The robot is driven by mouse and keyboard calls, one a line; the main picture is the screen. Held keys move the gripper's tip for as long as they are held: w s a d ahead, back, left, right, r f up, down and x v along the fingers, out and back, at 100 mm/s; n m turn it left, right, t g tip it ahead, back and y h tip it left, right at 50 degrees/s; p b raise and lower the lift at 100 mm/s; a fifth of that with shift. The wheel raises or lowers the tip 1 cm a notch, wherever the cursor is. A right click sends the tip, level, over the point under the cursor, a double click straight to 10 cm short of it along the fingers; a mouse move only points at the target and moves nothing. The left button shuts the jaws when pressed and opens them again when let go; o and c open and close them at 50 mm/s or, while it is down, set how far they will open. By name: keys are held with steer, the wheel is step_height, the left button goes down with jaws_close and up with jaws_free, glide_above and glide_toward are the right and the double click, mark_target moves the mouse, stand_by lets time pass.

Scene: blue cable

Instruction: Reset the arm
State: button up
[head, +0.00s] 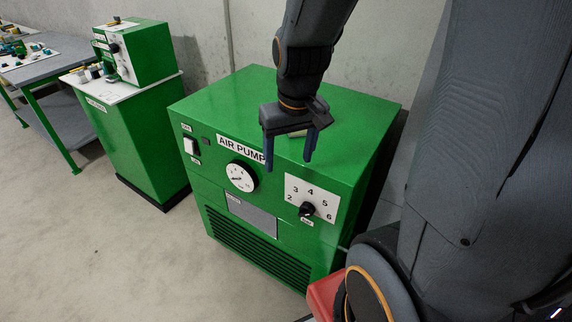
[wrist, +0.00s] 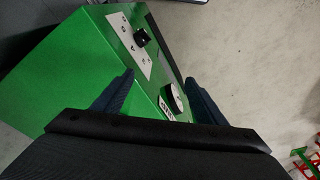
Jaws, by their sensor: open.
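My gripper (head: 289,150) hangs from my arm in front of the upper part of a green air pump cabinet (head: 215,105), pointing down. Its two blue fingers are spread apart with nothing between them. In the wrist view the open fingers (wrist: 162,98) frame the edge of the green cabinet (wrist: 60,80). No blue cable shows in either view.
The cabinet front has a white gauge (head: 241,176), a black knob (head: 307,209) on a numbered plate, and a switch (head: 191,146). A green pedestal (head: 150,150) with a green box (head: 140,52) and a workbench (head: 50,62) stand left. Floor between is clear.

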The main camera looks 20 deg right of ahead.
steer(key=shift+g, duration=0.3)
steer(key=s, duration=0.1)
steer(key=s+a+f, duration=0.1)
steer(key=s, duration=0.1)
steer(key=s+f, duration=0.1)
steer(key=shift+s+a+f, duration=0.1)
steer(key=shift+s+a, duration=0.1)
steer(key=shift+a, duration=0.15)
stand_by(0.5)
